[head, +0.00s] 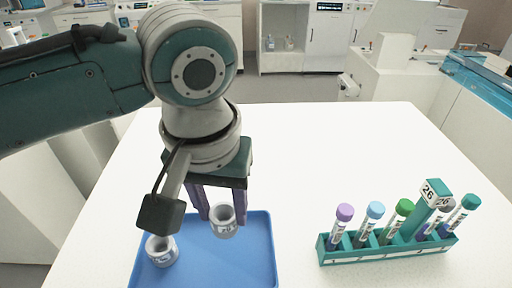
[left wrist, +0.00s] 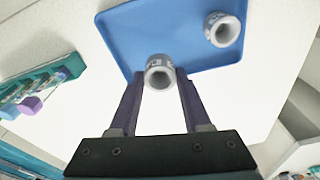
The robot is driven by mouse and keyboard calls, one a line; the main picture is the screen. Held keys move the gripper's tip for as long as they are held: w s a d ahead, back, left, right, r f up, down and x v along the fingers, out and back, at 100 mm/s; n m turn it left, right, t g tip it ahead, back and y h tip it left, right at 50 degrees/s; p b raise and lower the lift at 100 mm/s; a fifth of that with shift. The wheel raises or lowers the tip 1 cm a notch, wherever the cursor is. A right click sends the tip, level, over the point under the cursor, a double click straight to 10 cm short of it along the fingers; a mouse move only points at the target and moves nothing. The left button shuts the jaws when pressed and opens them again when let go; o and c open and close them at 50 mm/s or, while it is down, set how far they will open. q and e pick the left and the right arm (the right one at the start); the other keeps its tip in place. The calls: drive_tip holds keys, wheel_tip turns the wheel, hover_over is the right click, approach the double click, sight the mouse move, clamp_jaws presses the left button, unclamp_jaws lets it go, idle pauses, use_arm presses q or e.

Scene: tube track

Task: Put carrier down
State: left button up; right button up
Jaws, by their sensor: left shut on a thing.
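My left gripper (head: 222,212) points down and is shut on a small grey-white ring-shaped carrier (head: 223,228) with a printed label. The held carrier is over the far part of the blue tray (head: 205,272); I cannot tell whether it touches the tray. In the left wrist view the carrier (left wrist: 160,74) is between the tips of the gripper's fingers (left wrist: 160,82), its open hole showing. A second, similar carrier (head: 161,250) stands on the tray at the left; it also shows in the left wrist view (left wrist: 223,30). My right gripper is not in view.
A teal rack (head: 385,252) with several capped tubes and a tag marked 26 stands right of the tray. The white table (head: 330,150) is clear behind the rack and between rack and tray. Lab cabinets and machines stand beyond it.

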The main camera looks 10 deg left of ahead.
sight(224, 226)
use_arm(q)
drive_tip(key=shift+f, duration=1.9)
drive_tip(key=shift+b, duration=0.3)
drive_tip(key=o, duration=1)
drive_tip(key=shift+f, duration=0.1)
drive_tip(key=shift+c, duration=0.2)
drive_tip(key=r, duration=0.4)
drive_tip(key=s+r+p, duration=0.1)
drive_tip(key=r, duration=0.3)
drive_tip(key=r+p, duration=0.1)
drive_tip(key=r, duration=0.3)
drive_tip(key=shift+s+d+r, duration=0.1)
drive_tip(key=shift+s, duration=0.1)
drive_tip(key=s+d+f+m+h, duration=0.2)
drive_tip(key=s+d+f+h, duration=0.1)
drive_tip(key=s, duration=0.3)
drive_tip(key=s+a+f+m+t+y, duration=0.1)
drive_tip(key=s+a+f+t+y, duration=0.1)
drive_tip(key=s+a, duration=0.7)
drive_tip(key=shift+s+a+y, duration=0.15)
drive_tip(key=shift+a+y, duration=0.15)
drive_tip(key=shift+a, duration=0.75)
